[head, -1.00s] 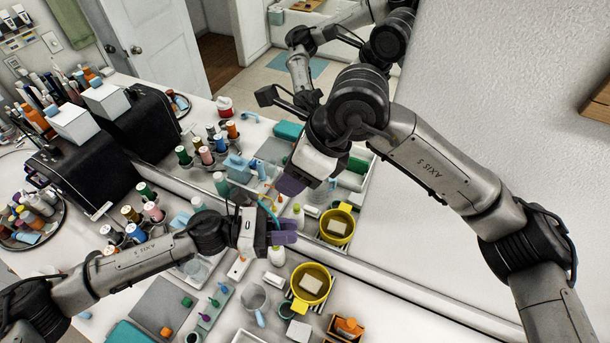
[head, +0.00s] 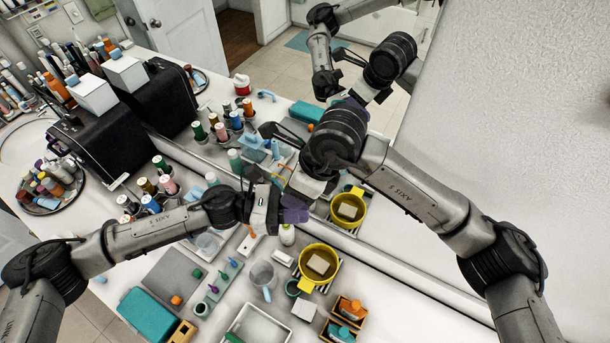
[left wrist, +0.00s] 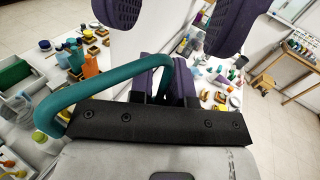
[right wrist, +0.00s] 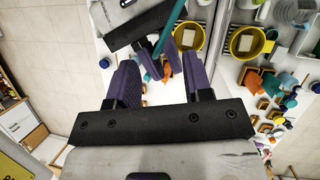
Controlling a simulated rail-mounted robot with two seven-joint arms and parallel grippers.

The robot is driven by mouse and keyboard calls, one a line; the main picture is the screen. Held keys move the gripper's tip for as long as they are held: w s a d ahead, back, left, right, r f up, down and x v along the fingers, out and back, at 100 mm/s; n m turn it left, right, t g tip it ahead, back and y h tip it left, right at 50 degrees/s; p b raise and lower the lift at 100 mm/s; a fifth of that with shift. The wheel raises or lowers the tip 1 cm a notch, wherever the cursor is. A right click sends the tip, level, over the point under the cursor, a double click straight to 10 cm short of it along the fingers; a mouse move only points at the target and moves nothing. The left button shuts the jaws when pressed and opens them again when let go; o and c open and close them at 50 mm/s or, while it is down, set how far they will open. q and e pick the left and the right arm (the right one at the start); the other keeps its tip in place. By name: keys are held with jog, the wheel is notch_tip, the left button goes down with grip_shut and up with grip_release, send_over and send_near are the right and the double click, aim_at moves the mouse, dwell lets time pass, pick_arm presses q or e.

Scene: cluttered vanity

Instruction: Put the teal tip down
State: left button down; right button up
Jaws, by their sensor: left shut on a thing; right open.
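My left gripper (head: 295,214) is shut over the back of the vanity, near the mirror. In the left wrist view its purple fingers (left wrist: 165,82) are shut on one end of a thick teal cord (left wrist: 100,95), which loops out to the left. The cord also shows in the right wrist view (right wrist: 171,22), running up from the left fingers. My right gripper (right wrist: 163,82) is open, its fingers apart beside the left gripper's fingers. In the head view its wrist mostly hides its fingers.
A yellow bowl (head: 304,279) holding a pale block stands below the grippers. The mirror runs close behind.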

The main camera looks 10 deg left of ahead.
jog(key=shift+x, duration=0.85)
grip_shut()
pick_arm(q)
jog(key=c, duration=1)
grip_release()
jog(key=shift+a, duration=0.1)
